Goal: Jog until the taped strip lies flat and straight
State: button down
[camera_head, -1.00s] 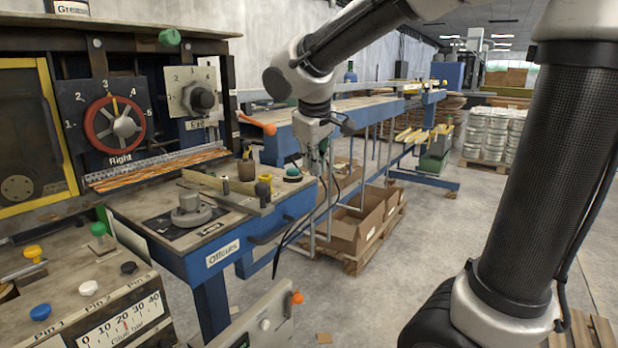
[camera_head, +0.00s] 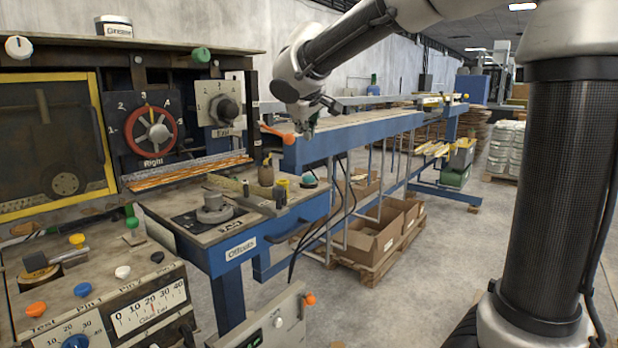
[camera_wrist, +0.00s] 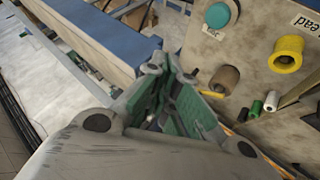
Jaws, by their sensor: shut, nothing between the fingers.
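My gripper (camera_head: 306,131) is shut and empty, above and behind the right end of the machine's front table in the head view. Its green-padded fingers (camera_wrist: 178,88) fill the middle of the wrist view. A teal button (camera_head: 309,181) stands at the table's right end, below the gripper and apart from it. The wrist view shows this button (camera_wrist: 217,15) at the top, with a small label I cannot read surely. Orange-brown strands (camera_head: 190,175) lie under a metal ruler edge at the machine opening. I cannot tell whether they are the taped strip, or whether it is flat.
A red handwheel (camera_head: 151,130) marked Right and a grey knob (camera_head: 226,111) are on the machine face. An orange-tipped lever (camera_head: 280,134) sticks out near my gripper. A yellow roll (camera_wrist: 286,54) stands near the button. Cardboard boxes (camera_head: 369,241) are below the blue outfeed table.

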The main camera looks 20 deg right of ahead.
aim_at(309, 178)
notch_tip(309, 178, down, 8)
jog(key=shift+f, duration=0.1)
dwell(0.4)
dwell(1.3)
jog(key=shift+f, duration=0.35)
